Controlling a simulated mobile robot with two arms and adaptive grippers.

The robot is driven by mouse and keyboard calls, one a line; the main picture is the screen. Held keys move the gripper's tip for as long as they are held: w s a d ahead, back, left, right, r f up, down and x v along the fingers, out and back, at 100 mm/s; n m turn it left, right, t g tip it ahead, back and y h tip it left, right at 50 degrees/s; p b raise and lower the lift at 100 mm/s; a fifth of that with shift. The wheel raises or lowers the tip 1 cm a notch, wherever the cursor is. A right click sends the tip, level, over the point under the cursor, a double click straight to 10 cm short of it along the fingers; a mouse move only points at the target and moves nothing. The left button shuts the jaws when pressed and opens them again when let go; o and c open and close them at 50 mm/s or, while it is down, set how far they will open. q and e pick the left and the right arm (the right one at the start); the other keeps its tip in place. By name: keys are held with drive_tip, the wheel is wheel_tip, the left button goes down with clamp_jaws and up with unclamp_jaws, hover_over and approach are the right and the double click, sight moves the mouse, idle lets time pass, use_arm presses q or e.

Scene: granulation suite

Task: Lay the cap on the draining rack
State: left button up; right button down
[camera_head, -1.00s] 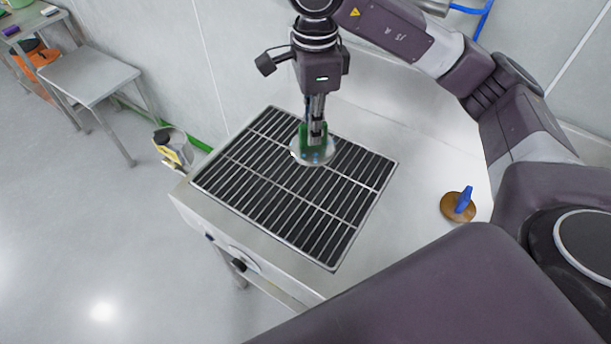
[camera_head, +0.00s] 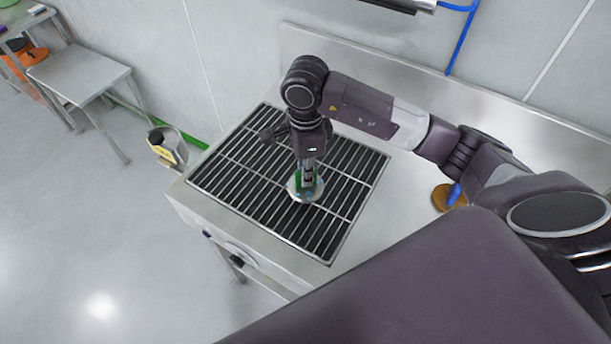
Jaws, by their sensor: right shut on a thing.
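The cap is a round silvery disc (camera_head: 306,196) with a green part standing up from it. My right gripper (camera_head: 307,182) points straight down and is shut on the cap's green part. The cap is flat and low over the middle of the draining rack; I cannot tell whether it touches the bars. The draining rack (camera_head: 225,190) is a dark grid with pale metal bars, set into the steel counter. My left gripper is not in view.
A round brown piece with a blue handle (camera_head: 447,197) lies on the counter to the right, partly behind my arm. A container with a yellow label (camera_head: 166,150) and a small steel table (camera_head: 82,75) stand left.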

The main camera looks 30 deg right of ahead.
wheel_tip(320, 180, down, 2)
drive_tip(key=shift+f, duration=0.15)
drive_tip(key=shift+f, duration=0.1)
drive_tip(key=shift+f, duration=0.15)
drive_tip(key=c, duration=2)
unclamp_jaws()
drive_tip(key=shift+o, duration=0.2)
drive_tip(key=shift+r, duration=0.2)
wheel_tip(320, 180, up, 11)
drive_tip(key=b, duration=0.2)
drive_tip(key=shift+f+b, duration=0.1)
drive_tip(key=shift+b, duration=0.3)
drive_tip(key=shift+r, duration=0.6)
